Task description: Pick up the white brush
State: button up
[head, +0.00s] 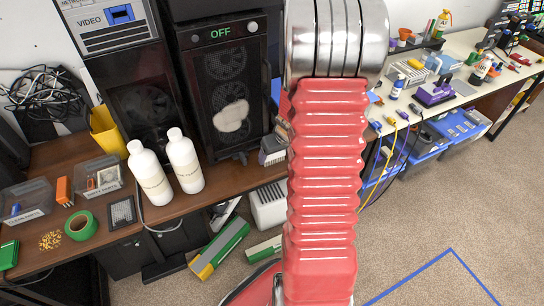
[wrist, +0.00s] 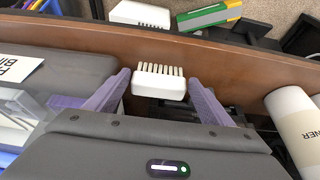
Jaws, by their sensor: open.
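The white brush (wrist: 158,86) is in the middle of the wrist view, with its pale bristles pointing toward the top of the picture. My gripper (wrist: 159,77) has its two purple fingers apart, one on each side of the brush. The brush body lies between the fingertips, with a narrow gap showing at the right side; whether the left finger touches it is unclear. In the head view my red arm covers the middle, and I cannot clearly make out my gripper or the brush there.
White bottles (head: 185,161) stand on the brown desk (head: 105,210); one shows close at the right in the wrist view (wrist: 298,125). A black PC tower (head: 225,90) stands behind them. A green and yellow box (head: 219,246) lies on the carpet beyond the desk edge. Labelled bins sit at left.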

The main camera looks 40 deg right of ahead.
jog(key=shift+x, duration=0.8)
jog(key=shift+c, duration=0.5)
jog(key=c, duration=0.7)
jog(key=shift+r, duration=0.15)
